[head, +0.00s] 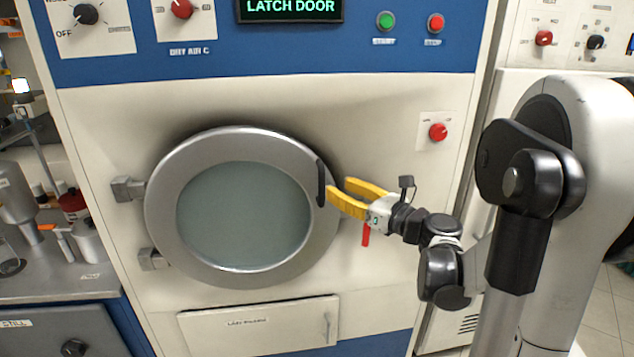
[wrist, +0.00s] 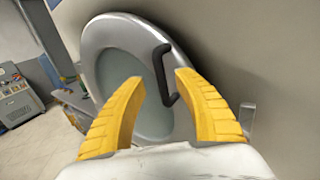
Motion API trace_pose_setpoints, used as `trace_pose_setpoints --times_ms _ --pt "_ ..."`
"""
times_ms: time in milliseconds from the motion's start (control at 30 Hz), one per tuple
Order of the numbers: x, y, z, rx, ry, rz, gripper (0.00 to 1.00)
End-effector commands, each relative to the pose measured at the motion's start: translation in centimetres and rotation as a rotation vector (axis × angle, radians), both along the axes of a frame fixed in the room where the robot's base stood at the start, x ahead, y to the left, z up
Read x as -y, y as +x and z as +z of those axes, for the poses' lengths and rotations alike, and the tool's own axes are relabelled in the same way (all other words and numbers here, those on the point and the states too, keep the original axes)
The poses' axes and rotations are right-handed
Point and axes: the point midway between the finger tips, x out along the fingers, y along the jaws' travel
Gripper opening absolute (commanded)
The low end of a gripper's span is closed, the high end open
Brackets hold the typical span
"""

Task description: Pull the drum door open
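The drum door (head: 160,215) is round, with a wide silver rim and a greenish glass pane (head: 245,215). It is on the front of a white and blue machine, with hinges (head: 128,189) on its left side. A black bar handle (head: 321,183) is on the right part of the rim; it also shows in the wrist view (wrist: 164,75). My gripper (head: 338,196) has yellow fingers, spread open just right of the handle. In the wrist view the handle appears between and beyond the open fingertips (wrist: 158,80). I cannot tell whether a finger touches it.
A red part (head: 366,234) hangs below my gripper, right of the door. A small lower panel (head: 260,325) sits under the door. A red knob (head: 438,132) is at the upper right. A counter (head: 60,290) with bottles stands at the left, near the hinge side.

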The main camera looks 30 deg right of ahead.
Motion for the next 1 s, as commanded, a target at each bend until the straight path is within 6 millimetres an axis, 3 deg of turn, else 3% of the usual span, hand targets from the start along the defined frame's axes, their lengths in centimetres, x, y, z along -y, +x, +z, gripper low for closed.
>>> trace_pose_setpoints --times_ms 100,300,733,833,867,1000 --pt "-0.8 2.5 -0.3 -0.001 -0.001 0.005 0.38" --pt "-1.5 5.4 -0.2 0.0 -0.002 0.003 0.38" --pt "-1.8 6.4 0.0 0.0 -0.003 0.001 0.36" --pt "-1.8 6.4 0.0 0.0 -0.003 0.001 0.06" --pt "-1.8 6.4 0.0 0.0 -0.003 0.001 0.0" --pt "-1.8 6.4 0.0 -0.001 -0.003 0.001 0.0"
